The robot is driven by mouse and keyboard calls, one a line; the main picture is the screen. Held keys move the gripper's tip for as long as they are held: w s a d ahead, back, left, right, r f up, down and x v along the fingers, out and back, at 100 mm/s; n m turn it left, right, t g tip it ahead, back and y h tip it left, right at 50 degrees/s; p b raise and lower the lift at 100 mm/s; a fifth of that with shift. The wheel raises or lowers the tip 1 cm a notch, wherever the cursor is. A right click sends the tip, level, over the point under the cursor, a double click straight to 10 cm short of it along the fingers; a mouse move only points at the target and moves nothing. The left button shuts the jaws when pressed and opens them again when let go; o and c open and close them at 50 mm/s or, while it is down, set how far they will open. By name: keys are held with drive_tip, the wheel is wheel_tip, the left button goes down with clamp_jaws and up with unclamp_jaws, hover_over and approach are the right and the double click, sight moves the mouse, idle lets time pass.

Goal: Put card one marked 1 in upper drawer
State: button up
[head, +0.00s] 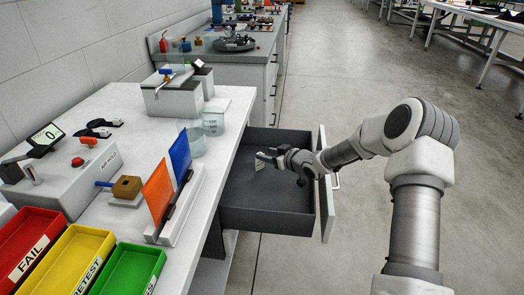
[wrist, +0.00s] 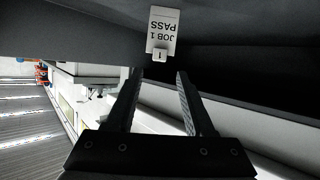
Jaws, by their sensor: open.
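The white card marked 1 (wrist: 163,28) reads "JOB 1 PASS", upside down in the wrist view, with a small "1" tab at its lower end. It lies just beyond my fingertips, against the dark drawer interior. My gripper (wrist: 158,73) is open, with a gap between its two fingers and nothing between them. In the head view my gripper (head: 268,157) reaches into the open upper drawer (head: 265,212), and the card (head: 258,164) shows as a small pale patch at its tip. I cannot tell whether the card touches the drawer floor.
The white bench (head: 222,110) borders the drawer on the left. It carries red (head: 30,240), yellow (head: 75,255) and green (head: 130,268) trays, and orange (head: 157,190) and blue (head: 180,157) panels. The drawer front (head: 326,185) stands right of my gripper. Open floor lies to the right.

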drive_tip(key=s+d+r+m+g+h, duration=0.15)
drive_tip(key=s+d+r+h, duration=0.3)
drive_tip(key=s+r, duration=0.55)
drive_tip(key=s+d+r+m+g+h, duration=0.15)
drive_tip(key=s+d+r+h, duration=0.3)
drive_tip(key=s+r, duration=0.6)
drive_tip(key=s+a+r+m+g+y, duration=0.1)
drive_tip(key=s+m, duration=0.1)
drive_tip(key=s, duration=1.1)
drive_tip(key=s+a+r+m+g, duration=0.1)
drive_tip(key=s+m+g, duration=0.1)
drive_tip(key=s, duration=1.1)
wheel_tip(320, 180, up, 22)
drive_tip(key=p, duration=2.2)
drive_tip(key=shift+w+p, duration=0.2)
drive_tip(key=shift+p, duration=0.2)
